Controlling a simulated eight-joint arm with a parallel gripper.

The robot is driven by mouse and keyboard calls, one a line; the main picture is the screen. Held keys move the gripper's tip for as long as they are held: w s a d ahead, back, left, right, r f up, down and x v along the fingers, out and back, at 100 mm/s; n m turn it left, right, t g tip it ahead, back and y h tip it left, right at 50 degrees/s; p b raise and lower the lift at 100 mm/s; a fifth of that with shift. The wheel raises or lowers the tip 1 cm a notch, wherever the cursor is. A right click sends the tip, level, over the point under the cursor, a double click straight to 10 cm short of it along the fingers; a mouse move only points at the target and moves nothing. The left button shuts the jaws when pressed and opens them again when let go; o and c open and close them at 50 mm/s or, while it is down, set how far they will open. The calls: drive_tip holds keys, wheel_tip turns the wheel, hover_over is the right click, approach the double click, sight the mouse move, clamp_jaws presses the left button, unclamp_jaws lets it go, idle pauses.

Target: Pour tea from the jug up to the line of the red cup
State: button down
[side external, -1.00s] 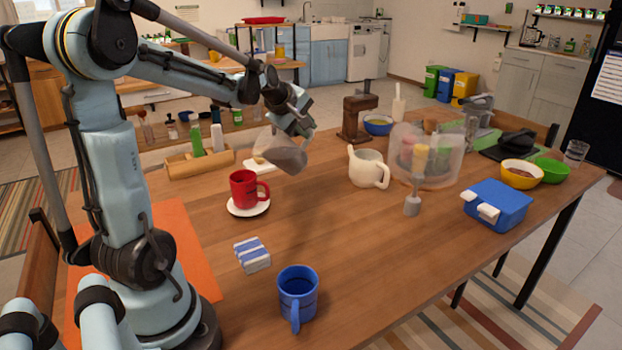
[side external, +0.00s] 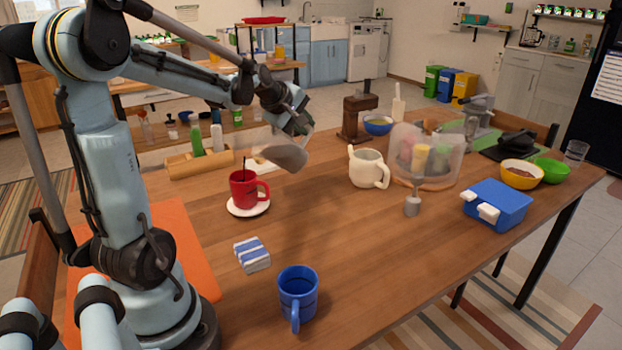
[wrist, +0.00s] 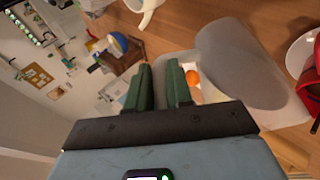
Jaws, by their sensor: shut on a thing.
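My gripper (side external: 298,128) is shut on a see-through jug (side external: 284,154), probably by a part hidden behind the fingers. The jug is tilted steeply, its mouth end toward the left, above and right of the red cup (side external: 242,190). A thin dark stream of tea (side external: 244,164) falls into the cup. The cup stands upright on a white saucer (side external: 262,207); its line and tea level cannot be seen. In the wrist view the jug (wrist: 240,62) lies ahead of my fingers (wrist: 160,85), and the red cup (wrist: 309,88) is at the right edge.
A cream teapot (side external: 366,168) and a clear container (side external: 442,160) stand to the right. A striped box (side external: 252,254) and blue mug (side external: 297,292) are in front. The table's middle is clear.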

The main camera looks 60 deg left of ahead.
sight(310, 131)
drive_tip(key=shift+s+r+t, duration=0.3)
drive_tip(key=shift+r+t, duration=0.1)
drive_tip(key=shift+r, duration=0.1)
idle(1.2)
drive_tip(key=w+f+g, duration=0.2)
drive_tip(key=f, duration=0.1)
drive_tip(key=shift+w+d+f, duration=0.15)
drive_tip(key=shift+d+f, duration=0.05)
drive_tip(key=shift+f+g, duration=0.15)
drive_tip(key=shift+g, duration=0.15)
drive_tip(key=w+d+f+m+g+y, duration=0.1)
drive_tip(key=w+f+m+g, duration=0.1)
drive_tip(key=w+f+g, duration=0.3)
drive_tip(key=shift+w+f+g, duration=0.4)
drive_tip(key=shift+f+g, duration=0.7)
drive_tip(key=shift+f, duration=0.8)
